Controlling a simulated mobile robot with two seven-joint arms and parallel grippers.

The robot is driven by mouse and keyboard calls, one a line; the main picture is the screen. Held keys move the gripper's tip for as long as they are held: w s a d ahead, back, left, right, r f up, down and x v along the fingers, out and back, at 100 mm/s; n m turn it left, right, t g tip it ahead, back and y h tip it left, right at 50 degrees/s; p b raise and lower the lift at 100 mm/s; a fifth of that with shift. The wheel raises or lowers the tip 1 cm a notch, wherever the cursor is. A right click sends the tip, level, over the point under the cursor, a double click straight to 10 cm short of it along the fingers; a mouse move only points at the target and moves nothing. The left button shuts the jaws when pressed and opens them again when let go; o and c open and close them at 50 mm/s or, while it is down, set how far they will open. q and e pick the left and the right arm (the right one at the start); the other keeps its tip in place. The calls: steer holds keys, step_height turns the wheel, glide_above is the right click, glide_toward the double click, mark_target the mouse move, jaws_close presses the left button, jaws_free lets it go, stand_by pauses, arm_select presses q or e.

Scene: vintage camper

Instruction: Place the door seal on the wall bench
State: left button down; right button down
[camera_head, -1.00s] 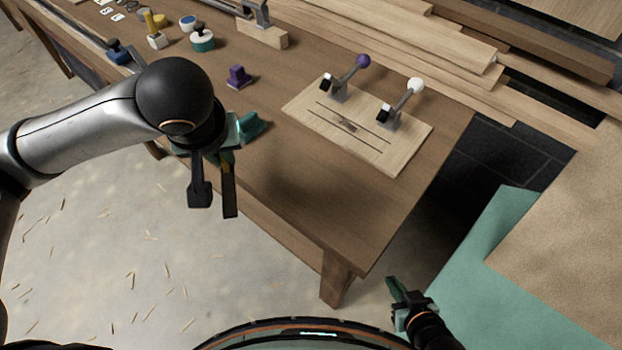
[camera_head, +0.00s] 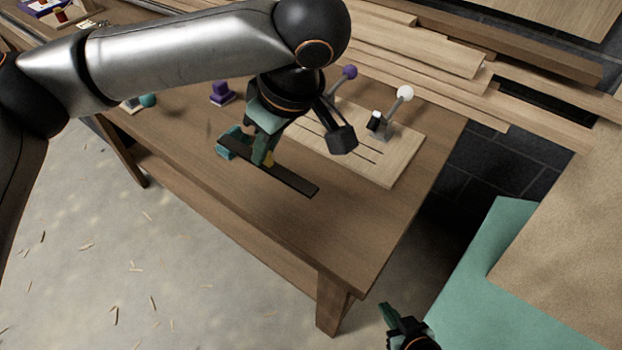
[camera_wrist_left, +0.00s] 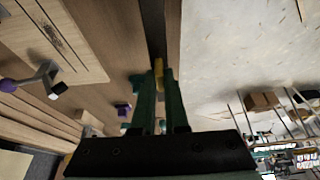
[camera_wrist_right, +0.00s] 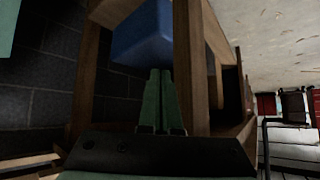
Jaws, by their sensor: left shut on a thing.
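The door seal (camera_head: 295,183) is a long dark flat strip with a yellow patch. My left gripper (camera_head: 266,158) is shut on it at the yellow patch and holds it over the front part of the wooden wall bench (camera_head: 345,235). I cannot tell whether it touches the top. In the left wrist view the strip (camera_wrist_left: 152,25) runs away from between the green fingers (camera_wrist_left: 159,80). My right gripper (camera_head: 386,312) is low, beyond the bench's near right corner. Its fingers (camera_wrist_right: 160,75) are together and empty in the right wrist view.
A wooden board with two toggle clamps (camera_head: 400,165) lies behind the seal. A purple block (camera_head: 220,93) stands on the bench to the left. Planks (camera_head: 440,60) are stacked at the back. A blue box (camera_wrist_right: 145,38) shows in the right wrist view. The bench's right front is clear.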

arm_select(q)
steer(key=d+f, duration=0.2)
steer(key=w+d+f, duration=0.1)
steer(key=d+f, duration=0.1)
steer(key=w+d+f+b, duration=0.1)
steer(key=d+f, duration=0.1)
steer(key=shift+f, duration=0.1)
steer(key=shift+d+f, duration=0.15)
steer(key=shift+f, duration=0.8)
steer(key=shift+d+f, duration=0.1)
steer(key=shift+f, duration=0.8)
steer(key=shift+f, duration=0.1)
steer(key=c, duration=0.9)
jaws_free()
steer(key=shift+c, duration=0.2)
steer(key=p+v, duration=0.1)
steer(key=v, duration=1.1)
steer(key=shift+r, duration=0.2)
steer(key=shift+w+a, duration=0.1)
